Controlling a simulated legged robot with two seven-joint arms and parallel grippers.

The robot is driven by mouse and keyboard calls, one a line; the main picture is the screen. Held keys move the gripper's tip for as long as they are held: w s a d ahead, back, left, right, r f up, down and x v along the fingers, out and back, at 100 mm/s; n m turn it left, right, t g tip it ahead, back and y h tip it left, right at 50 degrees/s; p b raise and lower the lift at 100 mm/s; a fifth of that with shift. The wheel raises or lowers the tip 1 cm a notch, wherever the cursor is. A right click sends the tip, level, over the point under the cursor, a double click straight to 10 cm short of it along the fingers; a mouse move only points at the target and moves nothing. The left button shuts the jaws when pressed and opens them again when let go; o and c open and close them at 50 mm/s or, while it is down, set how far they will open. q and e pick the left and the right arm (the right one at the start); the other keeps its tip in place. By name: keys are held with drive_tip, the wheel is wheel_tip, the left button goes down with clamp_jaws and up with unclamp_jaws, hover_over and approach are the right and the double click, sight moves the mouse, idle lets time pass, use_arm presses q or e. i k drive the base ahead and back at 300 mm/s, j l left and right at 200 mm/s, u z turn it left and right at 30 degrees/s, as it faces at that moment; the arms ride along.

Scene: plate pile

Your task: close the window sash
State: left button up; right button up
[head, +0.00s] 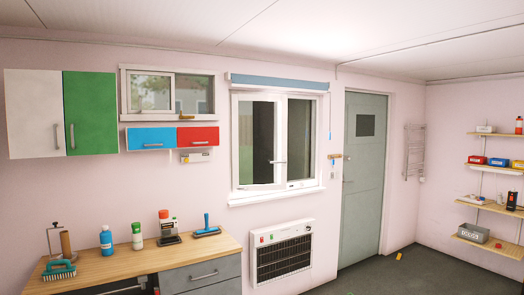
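The large white window (319,140) is in the middle of the far wall in the head view. Its left sash (281,125) has a white frame with a lever handle (277,162) on its right side. This sash appears swung inward, apart from the frame; the exact angle is hard to tell. Neither of my grippers is in view.
A wooden worktop (130,262) with bottles, a brush and tools stands at the lower left. A heater (283,252) hangs below the window. A grey-green door (362,180) and shelves (488,202) are to the right.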

sight(235, 97)
drive_tip(key=i+l+z, duration=0.25)
drive_tip(key=i, duration=0.6)
drive_tip(key=i+z, duration=0.3)
drive_tip(key=i, duration=0.6)
